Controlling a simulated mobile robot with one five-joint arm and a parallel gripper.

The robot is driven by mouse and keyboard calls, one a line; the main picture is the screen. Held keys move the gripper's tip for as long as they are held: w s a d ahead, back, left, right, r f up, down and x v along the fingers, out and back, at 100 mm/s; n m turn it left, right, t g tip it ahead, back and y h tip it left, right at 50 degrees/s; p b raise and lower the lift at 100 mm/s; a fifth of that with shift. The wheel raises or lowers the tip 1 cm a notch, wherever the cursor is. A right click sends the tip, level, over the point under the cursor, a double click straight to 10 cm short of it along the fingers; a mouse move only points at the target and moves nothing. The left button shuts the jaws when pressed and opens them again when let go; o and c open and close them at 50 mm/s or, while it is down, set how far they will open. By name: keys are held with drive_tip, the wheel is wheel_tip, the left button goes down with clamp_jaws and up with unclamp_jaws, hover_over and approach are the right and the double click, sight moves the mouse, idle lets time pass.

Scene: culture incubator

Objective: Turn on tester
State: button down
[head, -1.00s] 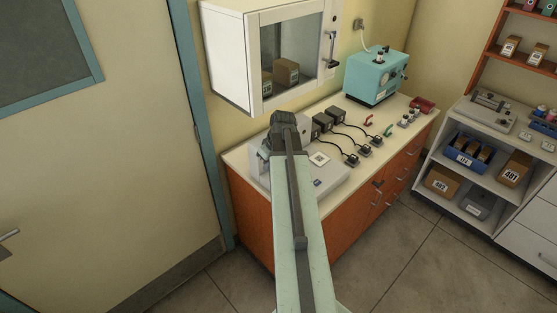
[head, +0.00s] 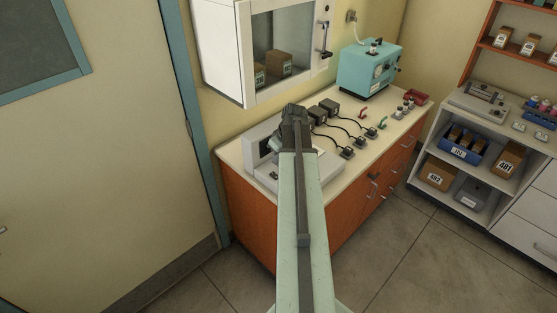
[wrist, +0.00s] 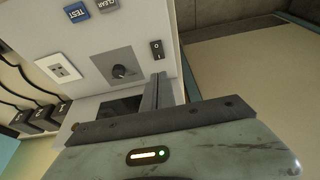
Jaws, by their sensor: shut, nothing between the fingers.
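The tester is a pale grey box (head: 326,172) on the left end of the counter, partly hidden behind my arm in the head view. The wrist view shows its panel (wrist: 135,28) with a blue TEST button (wrist: 77,12), a grey CLEAR button (wrist: 105,5), a dark knob (wrist: 122,71), a white socket (wrist: 58,68) and a small black rocker switch (wrist: 157,50). My gripper (wrist: 159,82) is shut and empty. In that picture its tips show just below the rocker switch; I cannot tell whether they touch the panel.
Several black adapters with cables (head: 331,107) lie right of the tester. A teal machine (head: 368,68) stands at the back of the counter (head: 228,153). A white glass-fronted cabinet (head: 222,60) hangs above. A shelf unit (head: 500,160) stands at right; floor before the counter is clear.

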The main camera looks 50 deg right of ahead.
sight(272, 173)
drive_tip(key=b+x, duration=0.2)
drive_tip(key=x, duration=0.1)
drive_tip(key=b+x, duration=0.4)
drive_tip(key=x, duration=0.1)
drive_tip(key=shift+s+f+b, duration=0.3)
drive_tip(key=shift+f+b, duration=0.1)
drive_tip(key=shift+r, duration=0.1)
drive_tip(key=shift+d, duration=0.1)
